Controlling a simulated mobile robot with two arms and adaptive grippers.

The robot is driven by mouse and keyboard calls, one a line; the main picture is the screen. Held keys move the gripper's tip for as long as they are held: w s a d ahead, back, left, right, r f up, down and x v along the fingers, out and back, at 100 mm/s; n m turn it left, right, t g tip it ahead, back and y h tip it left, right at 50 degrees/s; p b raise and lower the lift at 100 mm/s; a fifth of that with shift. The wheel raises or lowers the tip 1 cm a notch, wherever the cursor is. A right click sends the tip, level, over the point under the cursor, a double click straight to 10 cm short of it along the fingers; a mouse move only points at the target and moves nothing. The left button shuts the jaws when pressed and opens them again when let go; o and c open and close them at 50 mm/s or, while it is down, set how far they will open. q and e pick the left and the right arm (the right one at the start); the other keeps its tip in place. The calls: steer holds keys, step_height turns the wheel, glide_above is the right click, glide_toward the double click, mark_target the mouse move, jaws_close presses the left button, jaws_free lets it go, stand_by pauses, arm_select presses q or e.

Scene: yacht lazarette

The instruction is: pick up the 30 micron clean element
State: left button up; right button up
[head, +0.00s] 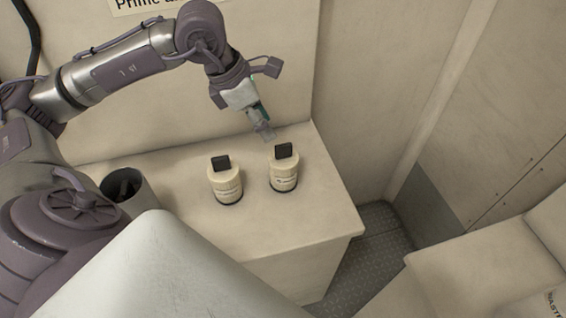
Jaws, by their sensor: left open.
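Two similar cream cylindrical elements with black tabs on top stand upright on the bench (310,225). One is the left element (226,187), the other the right element (284,174). Their labels are too small to read, so I cannot tell which is the 30 micron clean one. My left gripper (265,132) is open and empty, pointing down, just behind and left of the right element's black tab in the picture. I cannot tell its exact height above the bench. My right gripper is not in view.
A grey open cylinder (148,200) with something dark inside stands at the bench's left. The wall with a partly cut-off "Prime" sign (145,4) is close behind. A cream box (490,262) with partly visible lettering is at lower right. Metal tread flooring (365,262) lies between.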

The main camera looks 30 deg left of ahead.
mark_target(282, 145)
arm_select(q)
steer(key=x, duration=0.4)
steer(key=shift+d+f, duration=0.15)
steer(key=shift+w+f, duration=0.15)
steer(key=shift+f, duration=0.1)
steer(key=shift+w+f+p, duration=0.15)
steer(key=shift+f+p, duration=0.05)
steer(key=shift+p, duration=0.2)
steer(key=p+x, duration=0.1)
steer(key=x, duration=0.3)
steer(key=shift+w+f+p, duration=0.1)
steer(key=shift+w+p, duration=0.3)
steer(key=shift+w+f, duration=0.1)
steer(key=shift+f, duration=0.2)
steer(key=c, duration=0.4)
jaws_close()
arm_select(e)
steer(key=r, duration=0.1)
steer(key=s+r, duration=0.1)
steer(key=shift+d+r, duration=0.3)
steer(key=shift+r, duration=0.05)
arm_select(q)
steer(key=shift+r, duration=0.1)
